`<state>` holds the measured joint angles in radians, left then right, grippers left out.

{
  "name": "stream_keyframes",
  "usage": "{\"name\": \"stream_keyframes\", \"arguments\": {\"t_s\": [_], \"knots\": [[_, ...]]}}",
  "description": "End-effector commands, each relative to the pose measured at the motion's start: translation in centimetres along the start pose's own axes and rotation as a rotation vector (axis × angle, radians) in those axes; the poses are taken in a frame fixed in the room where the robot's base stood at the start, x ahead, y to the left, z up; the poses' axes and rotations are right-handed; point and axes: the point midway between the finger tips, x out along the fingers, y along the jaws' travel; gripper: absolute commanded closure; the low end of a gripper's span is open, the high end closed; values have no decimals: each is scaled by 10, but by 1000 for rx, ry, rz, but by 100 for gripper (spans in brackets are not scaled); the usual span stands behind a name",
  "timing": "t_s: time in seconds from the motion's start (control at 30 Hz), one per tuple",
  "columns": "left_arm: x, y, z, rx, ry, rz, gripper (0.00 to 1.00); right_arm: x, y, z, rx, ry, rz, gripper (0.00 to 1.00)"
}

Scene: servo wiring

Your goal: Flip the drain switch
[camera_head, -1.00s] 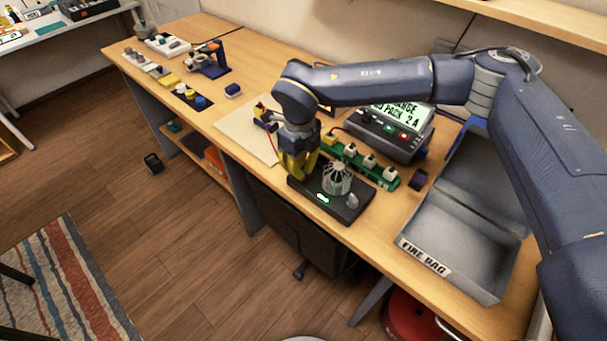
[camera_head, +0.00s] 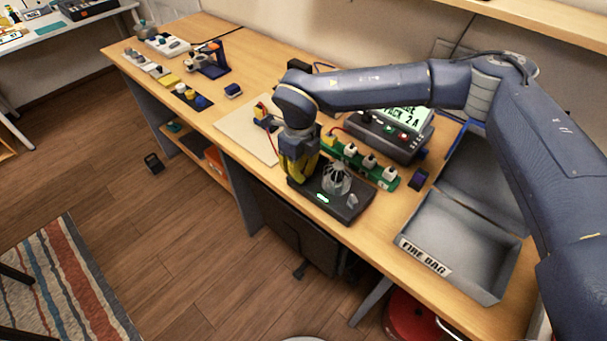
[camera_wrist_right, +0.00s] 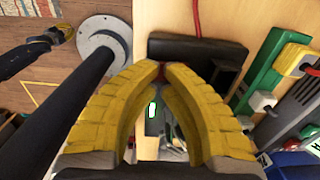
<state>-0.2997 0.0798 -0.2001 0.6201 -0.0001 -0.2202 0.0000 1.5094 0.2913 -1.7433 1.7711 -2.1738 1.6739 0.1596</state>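A black device box (camera_head: 345,211) lies near the table's front edge, with a lit green display (camera_head: 323,199), a ribbed grey dome (camera_head: 337,180) and a small grey knob (camera_head: 352,201). My right gripper (camera_head: 297,180) points down over the box's left end. In the right wrist view the box (camera_wrist_right: 200,48) lies beyond the yellow fingers, and their tips (camera_wrist_right: 161,72) come together at its edge. A small dark red piece shows between the tips; I cannot tell whether they grip it. The drain switch is not clearly identifiable; the gripper covers that end.
A green strip (camera_head: 385,181) with white plugs lies behind the box, and a grey tester (camera_head: 385,137) with a lit screen behind that. An open grey FIRE BAG box (camera_head: 460,245) stands at right. A pale board (camera_head: 240,130) lies left of the gripper.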

Motion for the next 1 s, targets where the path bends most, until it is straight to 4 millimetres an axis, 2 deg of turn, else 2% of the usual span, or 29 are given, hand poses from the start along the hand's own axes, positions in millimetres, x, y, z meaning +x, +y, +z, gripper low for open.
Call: {"name": "stream_keyframes", "arguments": {"t_s": [1.0], "knots": [[0, 0, 0, 0, 0, 0, 100, 13, 0, 0, 0, 0, 0, 100]]}}
